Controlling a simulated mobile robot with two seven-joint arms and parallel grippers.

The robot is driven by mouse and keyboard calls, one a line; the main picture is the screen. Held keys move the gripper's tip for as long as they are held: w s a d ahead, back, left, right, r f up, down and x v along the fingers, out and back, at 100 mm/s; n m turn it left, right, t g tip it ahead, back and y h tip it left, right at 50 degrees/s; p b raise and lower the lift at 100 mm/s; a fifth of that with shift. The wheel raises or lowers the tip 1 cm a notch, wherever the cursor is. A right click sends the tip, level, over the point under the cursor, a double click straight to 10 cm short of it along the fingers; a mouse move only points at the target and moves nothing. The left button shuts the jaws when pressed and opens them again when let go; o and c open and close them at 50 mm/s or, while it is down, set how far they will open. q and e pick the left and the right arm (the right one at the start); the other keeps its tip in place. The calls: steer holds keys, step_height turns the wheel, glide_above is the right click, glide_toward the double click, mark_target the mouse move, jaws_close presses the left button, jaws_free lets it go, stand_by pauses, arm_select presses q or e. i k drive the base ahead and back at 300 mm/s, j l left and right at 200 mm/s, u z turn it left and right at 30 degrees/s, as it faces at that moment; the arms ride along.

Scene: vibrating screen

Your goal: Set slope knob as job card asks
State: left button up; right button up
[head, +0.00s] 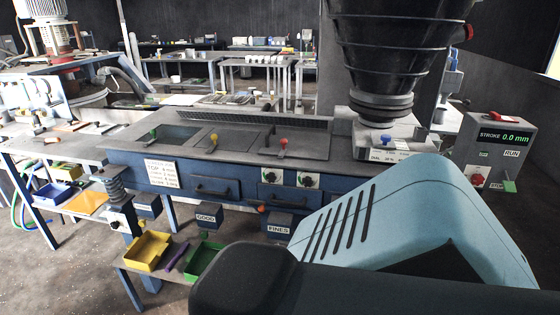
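The job card (161,172) is a white sheet with several lines of text on the blue front of the screen machine. Its words are too small to read surely. Two dark knobs on white dials, a left one (270,177) and a right one (308,180), sit side by side on the front panel. Another dark knob (116,224) is on a small box at the left, below a spring. I cannot tell which is the slope knob, nor read any setting. Neither gripper is in view; a large light-blue and black part of my arm fills the lower right.
A grey control box (497,150) at the right reads STROKE 0.0 mm and has a red knob. A black hopper (392,45) stands over the machine's right end. A yellow bin (147,251) and a green bin (204,263) sit low in front. My arm hides the machine's lower right.

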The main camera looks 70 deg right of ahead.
mark_target(114, 225)
steer(key=z, duration=2)
steer(key=i+j+z, duration=0.1)
steer(key=j, duration=0.15)
steer(key=i+j, duration=0.1)
steer(key=j, duration=0.15)
steer(key=z, duration=0.05)
